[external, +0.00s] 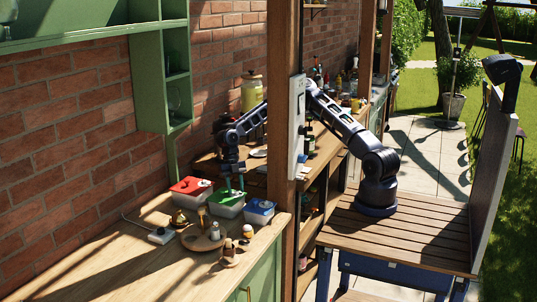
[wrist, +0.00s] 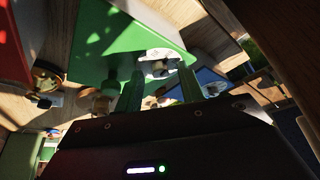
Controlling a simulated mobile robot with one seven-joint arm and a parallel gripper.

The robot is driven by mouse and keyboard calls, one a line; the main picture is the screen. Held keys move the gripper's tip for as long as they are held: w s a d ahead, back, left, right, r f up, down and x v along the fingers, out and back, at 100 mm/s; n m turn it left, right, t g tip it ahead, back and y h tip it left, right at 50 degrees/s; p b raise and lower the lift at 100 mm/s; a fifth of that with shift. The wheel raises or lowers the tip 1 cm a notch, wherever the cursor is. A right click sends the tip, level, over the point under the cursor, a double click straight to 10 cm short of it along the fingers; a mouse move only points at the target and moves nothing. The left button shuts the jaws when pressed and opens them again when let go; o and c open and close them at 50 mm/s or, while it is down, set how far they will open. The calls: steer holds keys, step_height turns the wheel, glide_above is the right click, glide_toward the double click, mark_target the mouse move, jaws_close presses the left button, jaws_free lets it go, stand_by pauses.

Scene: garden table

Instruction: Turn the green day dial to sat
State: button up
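The green-lidded box (external: 229,203) stands on the wooden counter between a red-lidded and a blue-lidded box. Its green lid (wrist: 110,45) fills the upper middle of the wrist view. A pale round dial (wrist: 158,55) with a small knob sits on that lid; its lettering is too small and dim to read. My gripper (external: 235,187) points down close over the green lid. In the wrist view my gripper (wrist: 161,75) has its two fingers apart, with the dial's knob showing between the fingertips. I cannot tell whether either finger touches it.
The red-lidded box (external: 190,190) is to the left and the blue-lidded box (external: 260,212) to the right, both close by. A round wooden tray with small jars (external: 204,237) stands in front. A wooden post (external: 282,100) rises on the right.

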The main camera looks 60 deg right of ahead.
jaws_close()
steer(key=shift+m, duration=0.4)
steer(key=m+t, duration=0.1)
steer(key=m, duration=0.1)
steer(key=shift+s+d+m+y, duration=0.1)
steer(key=shift+d+m+y, duration=0.05)
steer(key=shift+m+y, duration=0.2)
steer(key=shift+s+m+t+y, duration=0.15)
steer(key=shift+m+t, duration=0.25)
steer(key=shift+m, duration=0.7)
steer(key=shift+s+m+t+y, duration=0.15)
steer(key=shift+m+t, duration=0.25)
steer(key=shift+m, duration=0.65)
steer(key=shift+w, duration=0.1)
steer(key=shift+o, duration=0.7)
jaws_free()
steer(key=shift+d+r, duration=0.1)
steer(key=shift+r, duration=0.05)
